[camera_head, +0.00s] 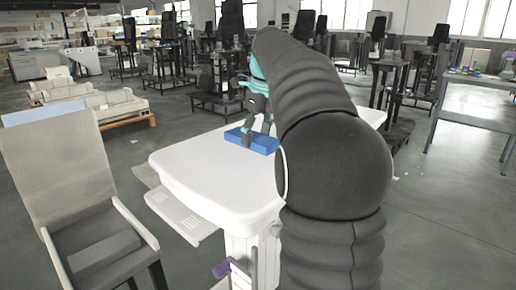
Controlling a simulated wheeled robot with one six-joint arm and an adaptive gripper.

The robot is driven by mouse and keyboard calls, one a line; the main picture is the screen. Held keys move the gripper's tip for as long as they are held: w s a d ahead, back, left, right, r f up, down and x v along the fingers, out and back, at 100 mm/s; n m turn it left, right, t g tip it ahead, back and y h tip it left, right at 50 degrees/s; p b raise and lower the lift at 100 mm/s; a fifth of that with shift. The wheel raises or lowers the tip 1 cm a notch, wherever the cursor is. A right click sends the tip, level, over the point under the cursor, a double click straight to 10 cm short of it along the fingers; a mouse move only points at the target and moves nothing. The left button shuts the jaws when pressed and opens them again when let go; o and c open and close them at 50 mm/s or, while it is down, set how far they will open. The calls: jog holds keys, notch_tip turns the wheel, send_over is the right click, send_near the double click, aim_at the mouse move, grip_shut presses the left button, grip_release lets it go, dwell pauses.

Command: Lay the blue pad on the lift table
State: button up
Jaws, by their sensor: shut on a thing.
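The blue pad (262,144) is a flat blue block at the far part of the white lift table (195,165). From this view it looks to be on or just above the tabletop; I cannot tell which. My gripper (248,140) points down with its dark fingers at the pad, shut on it. My dark, ribbed arm crosses the right half of the table and hides that part of the top and perhaps some of the pad.
A grey chair (62,165) stands close to the table's left side. A pale tray (180,214) sticks out below the tabletop's near left edge. A grey bench (478,90) stands at the right. The tabletop left of the pad is bare.

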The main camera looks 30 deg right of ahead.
aim_at(257, 161)
jog(key=shift+w+d+f, duration=0.4)
jog(key=shift+w+f, duration=0.05)
jog(key=shift+w, duration=0.1)
jog(key=shift+f+b, duration=0.4)
jog(key=shift+f, duration=1.6)
jog(key=shift+f, duration=0.1)
jog(key=o, duration=1.3)
jog(key=shift+o, duration=0.2)
jog(key=r, duration=0.4)
jog(key=s+r+p, duration=0.1)
jog(key=r, duration=0.3)
jog(key=s+r, duration=0.1)
jog(key=r, duration=0.3)
jog(key=shift+s+d, duration=0.1)
jog(key=shift+d, duration=0.3)
